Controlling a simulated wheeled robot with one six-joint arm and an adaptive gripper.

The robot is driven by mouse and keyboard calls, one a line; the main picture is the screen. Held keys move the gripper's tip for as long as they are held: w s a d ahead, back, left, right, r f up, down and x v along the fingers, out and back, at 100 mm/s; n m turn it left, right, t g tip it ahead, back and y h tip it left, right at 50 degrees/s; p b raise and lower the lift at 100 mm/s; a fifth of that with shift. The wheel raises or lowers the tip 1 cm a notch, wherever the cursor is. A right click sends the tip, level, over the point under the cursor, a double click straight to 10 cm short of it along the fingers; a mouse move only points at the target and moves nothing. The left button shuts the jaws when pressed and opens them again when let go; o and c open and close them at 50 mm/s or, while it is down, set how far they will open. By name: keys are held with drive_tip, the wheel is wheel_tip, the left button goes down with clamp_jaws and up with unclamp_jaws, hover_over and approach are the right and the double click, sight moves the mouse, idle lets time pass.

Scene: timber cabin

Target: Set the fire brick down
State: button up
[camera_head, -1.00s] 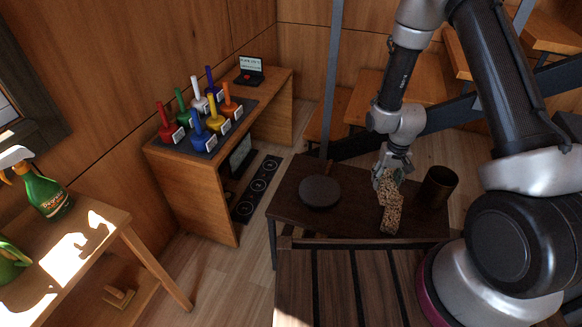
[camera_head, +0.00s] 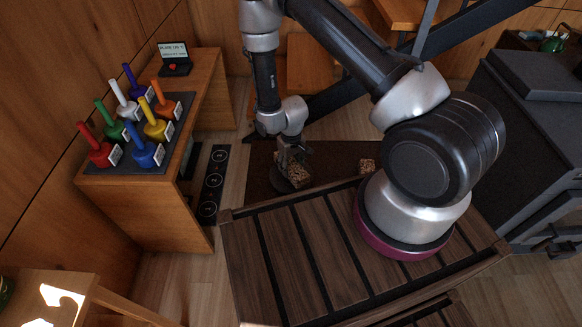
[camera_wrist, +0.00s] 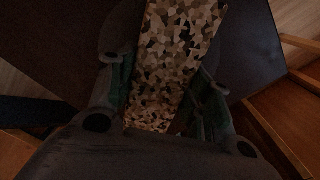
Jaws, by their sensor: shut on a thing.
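The fire brick is a speckled tan, brown and black block (camera_head: 299,176). My gripper (camera_head: 289,158) is shut on it, pointing down over the left part of a dark low table (camera_head: 336,153). In the wrist view the brick (camera_wrist: 178,45) runs between my two fingers (camera_wrist: 165,78), with the dark surface behind it. A round dark disc (camera_head: 281,182) lies on the table just under the brick and is partly hidden by it. I cannot tell whether the brick touches the disc.
A second small speckled block (camera_head: 367,165) shows at the table's right, partly hidden. A wooden bench (camera_head: 203,88) at left holds several coloured handled items on a dark mat (camera_head: 170,143) and a small laptop-like device (camera_head: 174,62). A dark grey cabinet (camera_head: 535,130) stands at right.

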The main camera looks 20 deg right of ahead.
drive_tip(key=shift+f, duration=0.65)
drive_tip(key=shift+f, duration=0.15)
drive_tip(key=o, duration=1.4)
drive_tip(key=shift+o, duration=0.2)
